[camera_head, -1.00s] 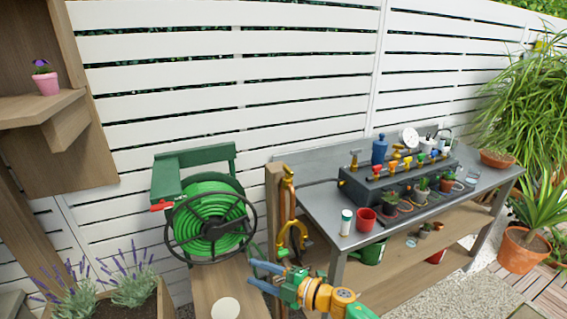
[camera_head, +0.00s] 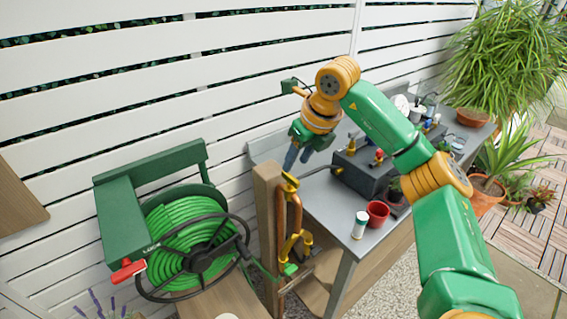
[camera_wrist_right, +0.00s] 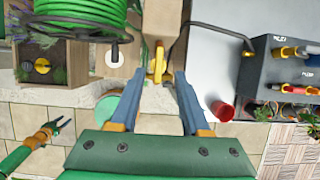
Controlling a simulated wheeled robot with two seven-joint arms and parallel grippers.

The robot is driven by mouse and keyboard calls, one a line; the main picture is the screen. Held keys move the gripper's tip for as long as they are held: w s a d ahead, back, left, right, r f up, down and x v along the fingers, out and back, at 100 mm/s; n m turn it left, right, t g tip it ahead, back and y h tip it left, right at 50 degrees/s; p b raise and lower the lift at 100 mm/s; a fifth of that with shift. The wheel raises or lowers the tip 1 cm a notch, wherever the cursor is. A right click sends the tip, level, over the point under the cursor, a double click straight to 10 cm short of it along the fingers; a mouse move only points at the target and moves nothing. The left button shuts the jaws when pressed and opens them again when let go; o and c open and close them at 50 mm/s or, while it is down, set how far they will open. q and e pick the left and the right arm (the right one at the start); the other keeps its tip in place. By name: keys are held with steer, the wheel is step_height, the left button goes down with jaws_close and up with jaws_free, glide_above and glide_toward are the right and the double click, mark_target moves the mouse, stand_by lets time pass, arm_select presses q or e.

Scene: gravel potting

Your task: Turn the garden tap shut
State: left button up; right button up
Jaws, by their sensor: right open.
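The garden tap stands on a wooden post, with a yellow handle (camera_head: 290,182) at the top, a copper pipe below it and a yellow fitting (camera_head: 292,244) lower down. My right gripper (camera_head: 297,158) is open, just above the handle in the head view. In the right wrist view, the yellow handle (camera_wrist_right: 157,63) lies between and beyond the fingertips of my right gripper (camera_wrist_right: 158,78), with nothing held. My left gripper (camera_wrist_right: 53,130) is low at the left of the wrist view, with its fingers apart and empty; it is outside the head view.
A hose reel (camera_head: 195,240) with green hose stands left of the post. To the right, a grey bench (camera_head: 325,205) carries a red pot (camera_head: 377,213), a white bottle (camera_head: 360,225) and a dark valve box (camera_head: 365,175). A white slatted fence (camera_head: 150,110) runs behind.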

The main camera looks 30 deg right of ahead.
mark_target(291, 176)
steer(key=x, duration=0.3)
steer(key=p+x, duration=0.1)
steer(key=x, duration=0.1)
steer(key=shift+s+f, duration=0.1)
steer(key=shift+s, duration=0.2)
steer(key=shift+w+f, duration=0.15)
steer(key=shift+w, duration=0.05)
steer(key=shift+s, duration=0.15)
jaws_close()
arm_select(q)
steer(key=shift+s+r, duration=0.3)
steer(key=shift+r, duration=0.25)
